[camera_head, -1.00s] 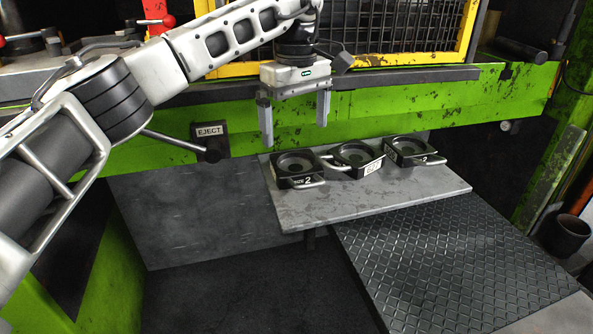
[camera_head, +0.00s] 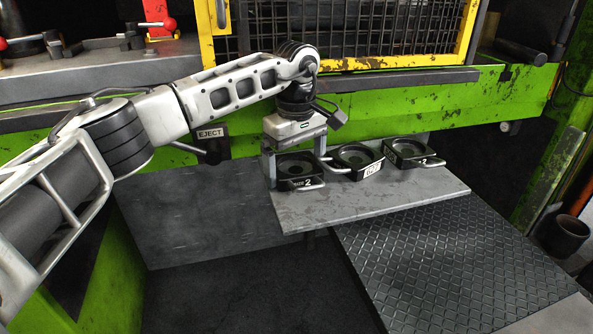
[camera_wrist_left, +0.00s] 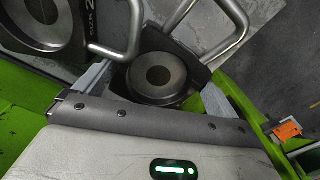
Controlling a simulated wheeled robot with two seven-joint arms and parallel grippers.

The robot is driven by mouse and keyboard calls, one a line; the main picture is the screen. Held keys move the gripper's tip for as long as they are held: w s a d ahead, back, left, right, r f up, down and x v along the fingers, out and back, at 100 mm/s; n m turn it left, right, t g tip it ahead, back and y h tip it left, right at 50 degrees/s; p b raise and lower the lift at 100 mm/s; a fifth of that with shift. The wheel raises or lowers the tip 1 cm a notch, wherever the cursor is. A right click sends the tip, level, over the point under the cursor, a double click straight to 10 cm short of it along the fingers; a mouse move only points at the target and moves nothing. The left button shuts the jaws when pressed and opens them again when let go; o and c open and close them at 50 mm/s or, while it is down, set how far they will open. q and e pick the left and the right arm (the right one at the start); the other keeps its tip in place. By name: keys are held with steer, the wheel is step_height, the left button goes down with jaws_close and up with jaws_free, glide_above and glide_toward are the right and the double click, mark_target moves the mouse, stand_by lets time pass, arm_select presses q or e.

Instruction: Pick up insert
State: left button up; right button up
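Three dark inserts, each with a round recess and a metal handle, stand in a row on a grey shelf (camera_head: 400,205). They are the left insert (camera_head: 297,168), marked 2, the middle insert (camera_head: 355,157), with a white label, and the right insert (camera_head: 410,151). My left gripper (camera_head: 295,160) is lowered at the left insert, one finger at its left side, the other partly hidden at its right. In the left wrist view an insert (camera_wrist_left: 160,78) lies between the spread fingers; an insert marked SIZE 2 (camera_wrist_left: 40,22) lies at upper left. My right gripper is out of view.
The green press beam (camera_head: 400,120) runs right behind the shelf, with an EJECT lever (camera_head: 211,150) left of my gripper. A yellow-framed mesh guard (camera_head: 390,30) stands above. A dark tread plate (camera_head: 460,260) lies in front of the shelf.

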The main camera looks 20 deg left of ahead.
arm_select(q)
steer(key=c, duration=1.5)
steer(key=shift+w+r, duration=0.1)
steer(key=shift+r, duration=0.15)
steer(key=shift+c, duration=0.3)
steer(key=shift+b, duration=0.35)
